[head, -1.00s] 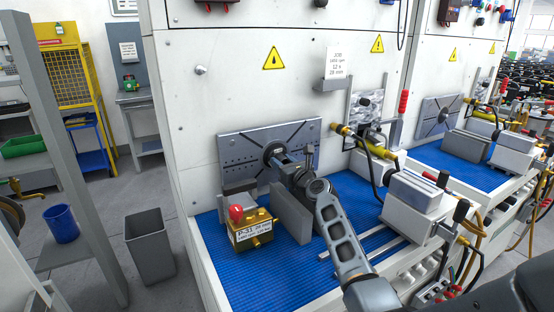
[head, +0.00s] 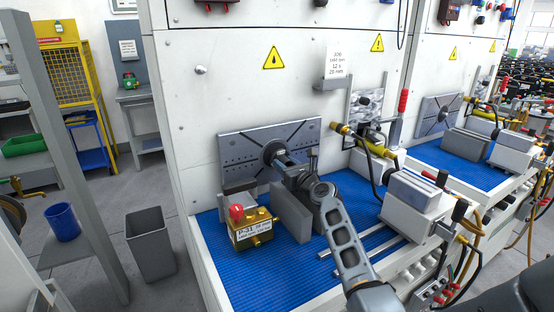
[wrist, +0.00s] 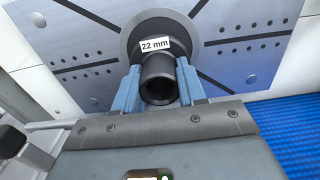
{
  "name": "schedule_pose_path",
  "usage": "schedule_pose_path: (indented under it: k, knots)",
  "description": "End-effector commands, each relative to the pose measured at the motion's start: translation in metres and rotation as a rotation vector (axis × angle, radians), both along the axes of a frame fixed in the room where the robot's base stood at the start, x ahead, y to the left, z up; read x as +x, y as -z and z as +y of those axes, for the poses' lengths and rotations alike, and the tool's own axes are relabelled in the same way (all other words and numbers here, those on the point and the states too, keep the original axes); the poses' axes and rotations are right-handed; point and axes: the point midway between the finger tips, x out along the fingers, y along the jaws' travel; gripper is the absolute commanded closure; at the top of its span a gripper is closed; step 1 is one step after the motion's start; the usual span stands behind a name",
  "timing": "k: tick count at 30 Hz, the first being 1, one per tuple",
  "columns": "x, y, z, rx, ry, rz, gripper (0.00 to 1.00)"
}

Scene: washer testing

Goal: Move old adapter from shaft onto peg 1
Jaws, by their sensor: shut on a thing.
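The old adapter (wrist: 158,84) is a dark, hollow cylinder with a white "22 mm" label, in front of the dark round hub on the slotted metal plate (head: 236,150). It also shows in the head view (head: 286,158), partly hidden by my gripper. My gripper (wrist: 158,88) is shut on the adapter, with one blue-grey finger on each side. The adapter points out from the plate, in line with the hub. The shaft inside it is hidden, so I cannot tell how far the adapter sits on it. I cannot make out peg 1.
A brass box with a red knob (head: 252,230) stands on the blue mat (head: 262,285), left of a grey upright block (head: 291,214) below my gripper. A yellow-handled clamp device (head: 368,146) and a white machine block (head: 412,194) stand to the right. The mat's front is clear.

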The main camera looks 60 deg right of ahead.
Motion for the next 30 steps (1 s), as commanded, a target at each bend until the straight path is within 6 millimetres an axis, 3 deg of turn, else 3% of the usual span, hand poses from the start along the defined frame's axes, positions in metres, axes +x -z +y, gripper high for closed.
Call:
schedule_pose_path:
  k: [30]
  knots:
    - [-0.042, -0.002, 0.026, -0.002, 0.0, -0.001, 1.0]
